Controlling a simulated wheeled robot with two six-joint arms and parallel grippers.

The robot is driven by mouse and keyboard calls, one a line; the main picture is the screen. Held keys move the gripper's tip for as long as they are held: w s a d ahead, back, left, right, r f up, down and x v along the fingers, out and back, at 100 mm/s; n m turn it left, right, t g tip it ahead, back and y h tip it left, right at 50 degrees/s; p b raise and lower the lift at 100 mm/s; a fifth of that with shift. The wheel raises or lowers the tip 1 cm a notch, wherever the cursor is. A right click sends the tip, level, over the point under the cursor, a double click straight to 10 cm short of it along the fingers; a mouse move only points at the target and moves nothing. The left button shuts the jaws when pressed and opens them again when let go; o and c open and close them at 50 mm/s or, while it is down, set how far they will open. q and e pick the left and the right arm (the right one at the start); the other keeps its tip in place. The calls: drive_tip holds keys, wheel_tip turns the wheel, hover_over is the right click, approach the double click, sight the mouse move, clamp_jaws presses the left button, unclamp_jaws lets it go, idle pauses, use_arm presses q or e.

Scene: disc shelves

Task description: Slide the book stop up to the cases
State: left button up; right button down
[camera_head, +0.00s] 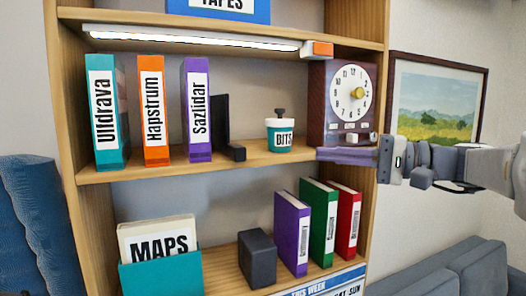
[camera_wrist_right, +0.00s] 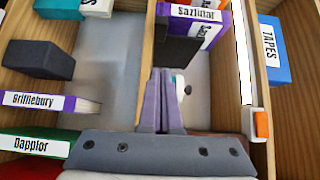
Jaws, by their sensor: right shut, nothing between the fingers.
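The black book stop (camera_head: 220,122) stands upright on the middle shelf, its low foot (camera_head: 238,153) reaching toward the front edge. Its plate is just right of the purple Sazlidar case (camera_head: 198,150); I cannot tell whether they touch. The orange Hapstrum case (camera_head: 153,150) and teal Uildrava case (camera_head: 109,155) stand upright further left, with gaps between cases. My right gripper (camera_head: 320,154) is shut and empty at the shelf's right front, clear of the stop. In the right wrist view the fingers (camera_wrist_right: 163,75) point toward the dark stop (camera_wrist_right: 182,47) and the Sazlidar case (camera_wrist_right: 200,13).
A BITS cup (camera_head: 279,138) stands right of the stop. A clock (camera_head: 345,95) stands at the shelf's right end, behind my gripper. A lit lamp bar (camera_head: 190,37) hangs above. The lower shelf holds a MAPS box (camera_head: 160,260), a dark block (camera_head: 257,258) and several books.

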sight(244, 154)
drive_tip(key=s+a+p+x, duration=0.1)
drive_tip(key=p+x, duration=0.5)
drive_tip(key=x, duration=0.6)
drive_tip(key=shift+s+a+p, duration=0.3)
drive_tip(key=shift+s+p, duration=0.05)
drive_tip(key=shift+s, duration=0.35)
drive_tip(key=a+b, duration=0.1)
drive_tip(key=s+a+b, duration=0.1)
drive_tip(key=a+b, duration=0.1)
drive_tip(key=shift+s+a, duration=0.1)
drive_tip(key=shift+s, duration=0.05)
